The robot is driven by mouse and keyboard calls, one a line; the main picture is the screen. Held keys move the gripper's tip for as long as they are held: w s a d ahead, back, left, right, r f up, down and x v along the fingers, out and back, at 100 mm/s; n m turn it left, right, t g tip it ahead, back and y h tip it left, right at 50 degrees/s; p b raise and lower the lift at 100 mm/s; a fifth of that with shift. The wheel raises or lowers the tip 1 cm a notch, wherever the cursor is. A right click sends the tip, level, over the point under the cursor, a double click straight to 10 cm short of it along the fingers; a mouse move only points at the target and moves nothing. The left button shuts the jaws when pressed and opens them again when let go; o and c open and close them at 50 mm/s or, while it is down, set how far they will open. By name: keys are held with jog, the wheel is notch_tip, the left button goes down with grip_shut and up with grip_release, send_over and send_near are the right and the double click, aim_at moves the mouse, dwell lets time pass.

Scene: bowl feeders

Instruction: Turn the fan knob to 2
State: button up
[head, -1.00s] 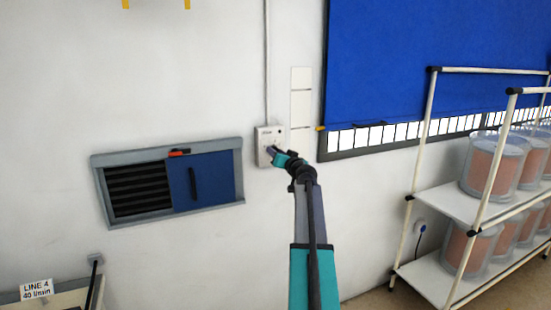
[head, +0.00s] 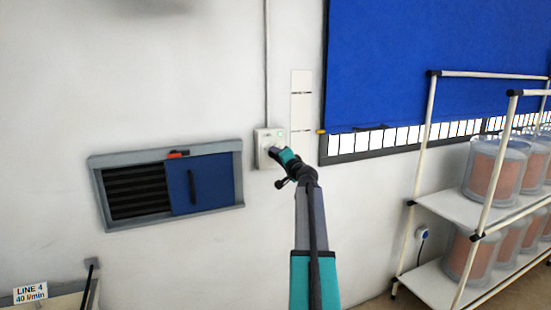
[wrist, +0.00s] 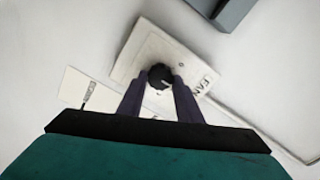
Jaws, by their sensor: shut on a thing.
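My gripper (wrist: 159,78) is shut on the knob, one dark finger on each side. In the head view my gripper (head: 274,152) covers the knob.
A blue sliding panel (head: 203,183) in a grey frame is on the wall to the left. A blue blind (head: 430,60) hangs to the right, above a rack (head: 455,205) with clear tubs. A white strip (head: 301,110) is beside the box. The wall below is clear.

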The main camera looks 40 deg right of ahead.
jog(key=shift+w+r+m, duration=0.1)
jog(key=shift+m, duration=0.85)
jog(key=shift+w+r+m, duration=0.1)
jog(key=shift+m, duration=0.85)
jog(key=o, duration=1)
jog(key=shift+a+f, duration=0.1)
jog(key=shift+o, duration=0.2)
jog(key=shift+s+f, duration=0.15)
jog(key=b+v, duration=0.3)
jog(key=v, duration=1)
jog(key=shift+s, duration=0.35)
